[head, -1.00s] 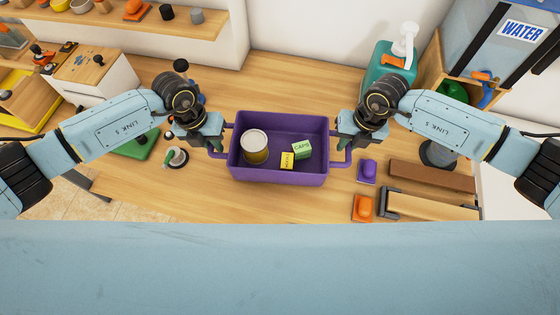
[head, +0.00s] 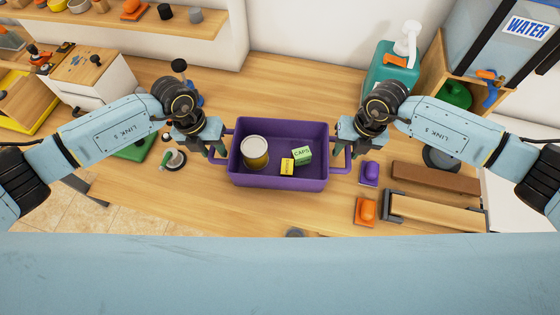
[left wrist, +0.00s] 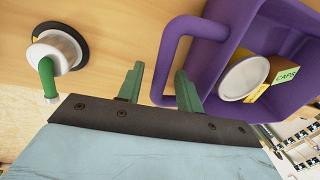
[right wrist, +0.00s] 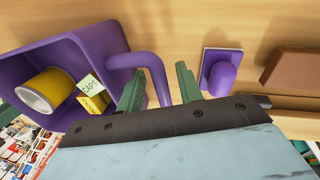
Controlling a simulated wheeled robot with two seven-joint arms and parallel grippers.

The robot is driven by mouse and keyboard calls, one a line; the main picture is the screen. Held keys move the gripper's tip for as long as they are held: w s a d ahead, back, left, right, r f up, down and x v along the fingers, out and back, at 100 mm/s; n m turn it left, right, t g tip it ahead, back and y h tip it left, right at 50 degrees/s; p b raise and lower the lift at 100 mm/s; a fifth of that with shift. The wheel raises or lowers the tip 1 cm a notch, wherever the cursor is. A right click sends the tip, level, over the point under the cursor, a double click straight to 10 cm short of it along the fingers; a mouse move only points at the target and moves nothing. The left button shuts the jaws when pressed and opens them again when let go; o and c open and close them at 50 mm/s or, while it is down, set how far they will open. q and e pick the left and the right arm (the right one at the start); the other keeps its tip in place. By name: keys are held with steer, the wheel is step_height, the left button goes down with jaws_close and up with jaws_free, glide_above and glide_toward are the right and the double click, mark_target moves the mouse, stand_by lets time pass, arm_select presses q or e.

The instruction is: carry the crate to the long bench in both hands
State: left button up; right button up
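The purple crate (head: 280,178) stands level on the wooden bench in the head view. It holds a white-topped can with a yellow band (head: 255,152), a small yellow box (head: 287,166) and a green CAPS box (head: 302,155). My left gripper (head: 213,152) is at the crate's left handle (left wrist: 172,55). In the left wrist view its fingers (left wrist: 158,85) are apart, with the handle bar between them. My right gripper (head: 349,153) is at the right handle (right wrist: 152,64). In the right wrist view its fingers (right wrist: 160,82) are also apart, with the bar between them.
Right of the crate lie a purple-topped block (head: 369,173), an orange one (head: 366,211) and a brown bar (head: 435,177). A teal bottle (head: 392,70) stands behind my right arm. A white fitting with a green handle (head: 173,160) is at left. Bench surface behind the crate is clear.

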steer(key=shift+r, duration=0.2)
arm_select(q)
step_height(320, 180, up, 11)
steer(key=a, duration=0.2)
steer(key=shift+r, duration=0.15)
arm_select(e)
step_height(320, 180, up, 11)
steer(key=d, duration=0.2)
steer(key=shift+r, duration=0.2)
arm_select(q)
steer(key=shift+w, duration=0.1)
arm_select(e)
steer(key=shift+s, duration=0.1)
steer(key=shift+s, duration=0.1)
